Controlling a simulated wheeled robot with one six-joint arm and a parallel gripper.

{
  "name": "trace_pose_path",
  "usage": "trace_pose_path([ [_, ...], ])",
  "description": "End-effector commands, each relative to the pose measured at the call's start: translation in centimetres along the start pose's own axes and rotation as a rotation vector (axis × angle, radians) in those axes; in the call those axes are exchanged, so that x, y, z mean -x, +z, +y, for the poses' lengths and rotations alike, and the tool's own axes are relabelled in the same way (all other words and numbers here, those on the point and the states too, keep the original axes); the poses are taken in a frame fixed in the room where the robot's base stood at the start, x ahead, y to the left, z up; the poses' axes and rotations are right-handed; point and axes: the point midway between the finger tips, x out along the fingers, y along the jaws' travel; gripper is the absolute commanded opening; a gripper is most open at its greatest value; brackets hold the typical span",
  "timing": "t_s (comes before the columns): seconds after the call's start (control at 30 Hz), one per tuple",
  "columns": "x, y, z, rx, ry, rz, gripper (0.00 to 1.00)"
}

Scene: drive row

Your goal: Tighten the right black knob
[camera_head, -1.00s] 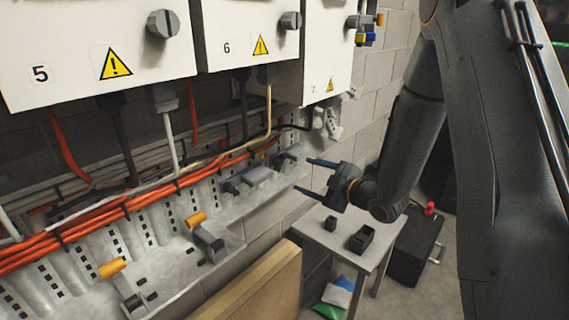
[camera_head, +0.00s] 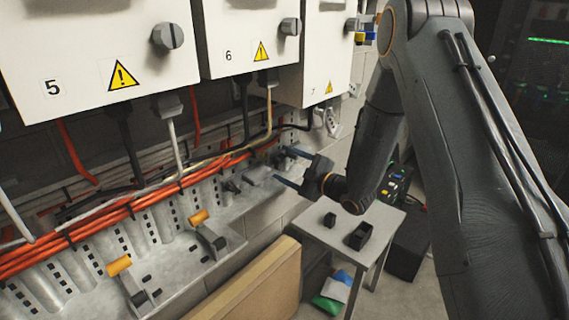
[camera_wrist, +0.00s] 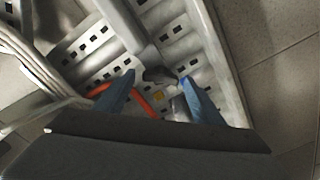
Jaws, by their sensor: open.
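My gripper (camera_head: 284,166) is at the right end of the metal cable tray (camera_head: 224,212), its two blue fingers spread apart and pointing left. In the wrist view, my gripper (camera_wrist: 158,82) is open, with a dark knob-like piece (camera_wrist: 160,75) just beyond and between the fingertips. I cannot tell whether either finger touches it. In the head view, a small black knob (camera_head: 232,186) sits on the tray left of my gripper. The right black knob is partly hidden by the fingers, and its exact angle cannot be made out.
Orange cables (camera_head: 130,206) run along the tray. White cabinets (camera_head: 98,60) hang above. Orange-handled clamps (camera_head: 210,235) stand on the nearer tray. A small grey table (camera_head: 335,235) with dark boxes stands below my arm. A wooden board (camera_head: 255,285) leans in front.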

Motion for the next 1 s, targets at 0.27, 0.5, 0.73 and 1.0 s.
trace_pose_path([
  [0.27,-0.05,0.0,0.01,0.0,0.0,0.0,0.54],
  [0.5,-0.05,-0.01,0.01,0.0,0.0,0.0,0.21],
  [0.73,-0.04,-0.02,0.03,-0.027,0.0,0.0,0.21],
  [1.0,-0.04,-0.02,0.11,-0.168,0.0,0.001,0.21],
])
